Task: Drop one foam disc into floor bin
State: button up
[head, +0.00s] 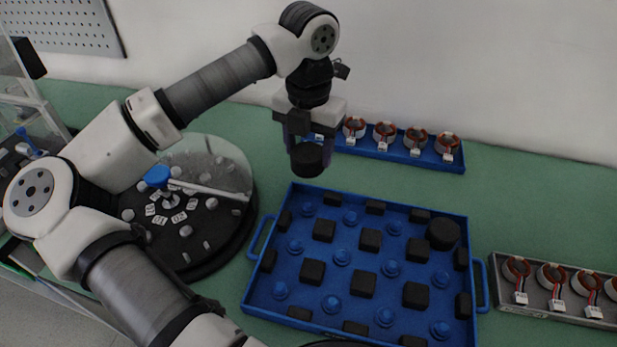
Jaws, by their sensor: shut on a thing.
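My gripper (307,152) is at the upper middle of the head view, pointing down. It is shut on a black foam disc (307,160), held above the green table near the far left corner of the blue tray. Another black foam disc (443,233) lies in the right part of the blue tray (357,197). I see no floor bin in this view. My arm hides part of the left side and the lower left.
A blue rack (425,158) with several copper-wound stators stands at the back. A grey tray (510,304) with more stators is at the right. A round black turntable (233,222) with a glass top is at the left. Green table (540,200) is bare at the right.

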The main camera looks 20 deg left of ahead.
aim_at(309, 152)
notch_tip(309, 152, up, 6)
jog(key=shift+r+b, duration=0.15)
jog(key=shift+b, duration=0.15)
jog(key=shift+s, duration=0.1)
dwell(0.4)
